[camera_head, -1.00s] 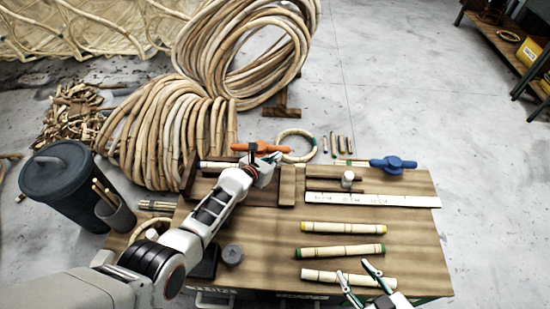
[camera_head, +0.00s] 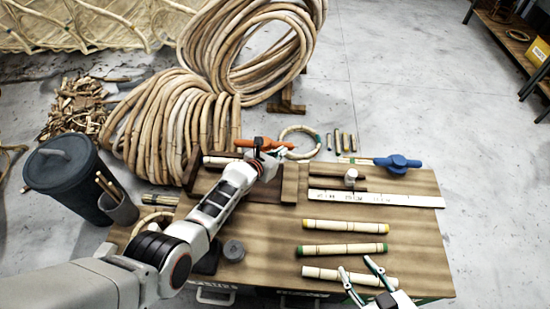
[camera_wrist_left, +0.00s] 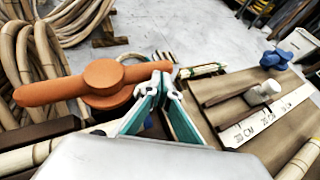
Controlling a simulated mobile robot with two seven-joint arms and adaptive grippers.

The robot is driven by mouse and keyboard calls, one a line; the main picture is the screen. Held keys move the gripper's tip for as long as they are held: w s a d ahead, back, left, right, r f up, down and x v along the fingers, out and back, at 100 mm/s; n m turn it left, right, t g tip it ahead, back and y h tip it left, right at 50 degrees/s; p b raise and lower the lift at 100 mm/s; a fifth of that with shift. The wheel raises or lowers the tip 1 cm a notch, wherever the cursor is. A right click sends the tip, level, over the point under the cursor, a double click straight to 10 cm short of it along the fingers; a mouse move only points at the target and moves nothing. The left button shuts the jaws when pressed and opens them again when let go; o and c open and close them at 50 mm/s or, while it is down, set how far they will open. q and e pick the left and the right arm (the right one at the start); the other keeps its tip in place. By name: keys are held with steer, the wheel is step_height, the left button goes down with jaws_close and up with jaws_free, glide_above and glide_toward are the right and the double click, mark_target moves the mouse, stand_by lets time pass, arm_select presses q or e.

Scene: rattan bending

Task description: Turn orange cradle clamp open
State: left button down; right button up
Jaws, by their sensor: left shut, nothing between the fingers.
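The orange cradle clamp (camera_head: 248,143) sits at the back left of the wooden workbench, its handle running roughly left to right. In the left wrist view the clamp (camera_wrist_left: 103,78) is a round hub with two long arms. My left gripper (camera_head: 267,155) is beside the right part of the clamp, partly hidden by its own wrist. In the left wrist view its shut, empty fingertips (camera_wrist_left: 160,80) are close against the handle's right arm; I cannot tell whether they touch. My right gripper (camera_head: 358,267) is at the front right, fingers spread and empty.
A blue clamp (camera_head: 398,162) and a white ruler (camera_head: 375,199) lie at the right of the workbench (camera_head: 415,235). Several rattan pieces (camera_head: 345,227) lie in front. A wooden block (camera_head: 295,184) stands right of my left wrist. Large rattan coils (camera_head: 170,125) stand behind.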

arm_select(q)
steer(key=shift+s+a, duration=0.15)
steer(key=shift+s+a+r, duration=0.2)
steer(key=shift+s+r, duration=0.05)
steer(key=shift+s, duration=0.05)
steer(key=s+a, duration=0.2)
steer(key=s, duration=0.1)
steer(key=s+a, duration=0.2)
steer(key=s, duration=0.1)
steer(key=s+a, duration=0.2)
steer(key=s, duration=0.2)
steer(key=shift+a, duration=0.15)
stand_by(0.3)
